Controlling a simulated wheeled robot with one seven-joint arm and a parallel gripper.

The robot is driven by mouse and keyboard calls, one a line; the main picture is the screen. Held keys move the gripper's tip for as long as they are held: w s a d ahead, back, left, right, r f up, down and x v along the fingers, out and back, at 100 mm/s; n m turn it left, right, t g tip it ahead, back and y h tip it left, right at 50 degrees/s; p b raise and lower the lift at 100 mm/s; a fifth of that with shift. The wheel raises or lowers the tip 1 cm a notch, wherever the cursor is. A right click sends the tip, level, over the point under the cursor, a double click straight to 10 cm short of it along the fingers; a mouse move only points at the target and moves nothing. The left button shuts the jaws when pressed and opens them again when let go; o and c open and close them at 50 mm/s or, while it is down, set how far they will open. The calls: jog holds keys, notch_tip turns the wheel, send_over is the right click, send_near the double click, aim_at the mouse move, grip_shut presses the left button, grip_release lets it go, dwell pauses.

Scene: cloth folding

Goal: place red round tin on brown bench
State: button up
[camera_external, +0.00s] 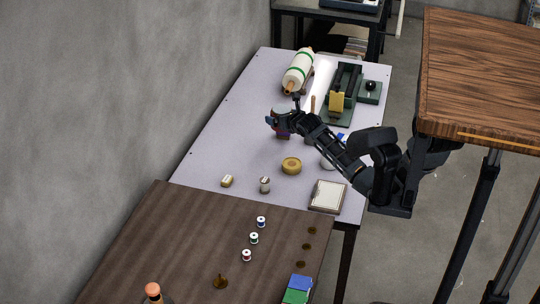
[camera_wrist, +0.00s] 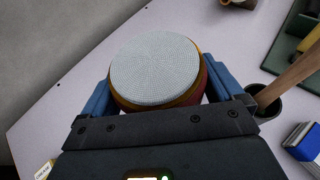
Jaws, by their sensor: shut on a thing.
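A round tin (camera_wrist: 155,68) with a pale woven-looking top, a gold rim and a dark red side shows in the wrist view. My gripper (camera_wrist: 160,78) has a blue finger on each side of it and is shut on it. In the external view, my gripper (camera_external: 281,121) is over the middle of the pale table, and it largely hides the tin. A dark brown bench top (camera_external: 190,232) lies at the lower left. Another brown wooden top (camera_external: 480,75) stands at the right. I cannot tell the tin's height above the pale table.
The pale table (camera_external: 220,130) holds a white roll (camera_external: 298,70), a green-based device (camera_external: 342,95), a yellow ring (camera_external: 291,166) and a framed tray (camera_external: 327,196). The dark bench carries spools (camera_external: 254,238), a blue-green box (camera_external: 298,288) and an orange-topped item (camera_external: 153,291). Its left part is clear.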

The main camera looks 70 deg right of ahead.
jog(key=shift+s+d+r, duration=0.15)
jog(key=shift+r, duration=0.05)
jog(key=w+a+r+n+t+y+p, duration=0.15)
jog(key=w+a, duration=0.35)
jog(key=a, duration=0.7)
jog(key=w+a+r+n+t+y+p, duration=0.1)
jog(key=w+a+r+n+t+y, duration=0.15)
jog(key=w+a, duration=0.7)
jog(key=s+a+r+n+y+p, duration=0.2)
jog(key=s+a+n+y, duration=0.1)
jog(key=a, duration=1.3)
jog(key=s+a+r+n+y+p, duration=0.1)
jog(key=s+a+r+n+y, duration=0.15)
jog(key=a, duration=1.35)
jog(key=w+a+f, duration=0.1)
jog(key=a+f, duration=0.1)
jog(key=a, duration=0.1)
jog(key=w+a+f, duration=0.2)
jog(key=a, duration=0.2)
jog(key=w+a+f, duration=0.1)
jog(key=a+f, duration=0.2)
jog(key=shift+w+a+f, duration=0.1)
jog(key=shift+w+a, duration=0.05)
jog(key=shift+w, duration=0.15)
jog(key=shift+f+b, duration=0.45)
jog(key=shift+f, duration=1.55)
jog(key=shift+f, duration=0.15)
jog(key=o, duration=1.1)
jog(key=shift+f, duration=0.1)
